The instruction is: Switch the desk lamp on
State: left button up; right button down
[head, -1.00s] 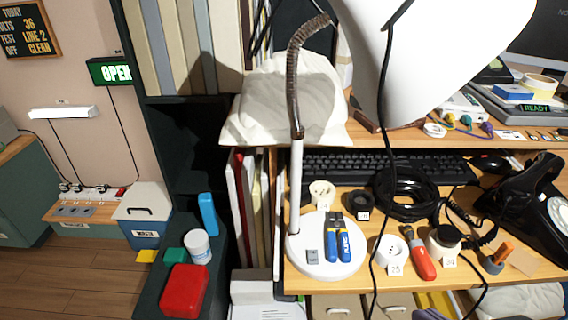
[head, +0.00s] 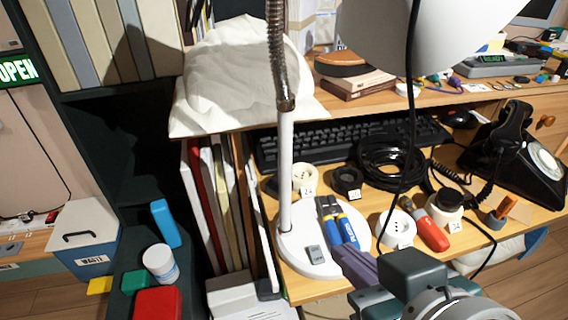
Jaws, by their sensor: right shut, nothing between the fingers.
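The desk lamp has a round white base (head: 296,262) on the front left of the desk. A white stem (head: 286,170) rises to a brown gooseneck and a white shade (head: 375,30), cut off at the top. I cannot tell whether it is lit. A small grey switch (head: 316,255) sits on the base. My left gripper is not in view.
A black cable hangs from the shade across a black cable coil (head: 391,163). A keyboard (head: 350,142) lies behind. Shelves with books are at left.

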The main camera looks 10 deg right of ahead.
jog(key=b, duration=0.3)
send_over(314, 248)
jog(key=s, duration=0.3)
notch_tip(314, 248, down, 5)
jog(key=shift+w+r, duration=0.1)
jog(key=shift+r, duration=0.05)
jog(key=f, duration=0.1)
jog(key=f+b, duration=0.1)
jog(key=shift+w+f, duration=0.3)
jog(key=shift+w, duration=0.1)
jog(key=shift+w+f+b, duration=0.1)
jog(key=shift+f+b, duration=0.35)
jog(key=shift+f, duration=0.25)
jog(key=shift+w+g+p, duration=0.1)
jog(key=shift+g+p, duration=0.2)
jog(key=shift+p, duration=0.55)
jog(key=shift+f, duration=0.15)
jog(key=shift+w+r, duration=0.2)
jog(key=shift+w, duration=0.6)
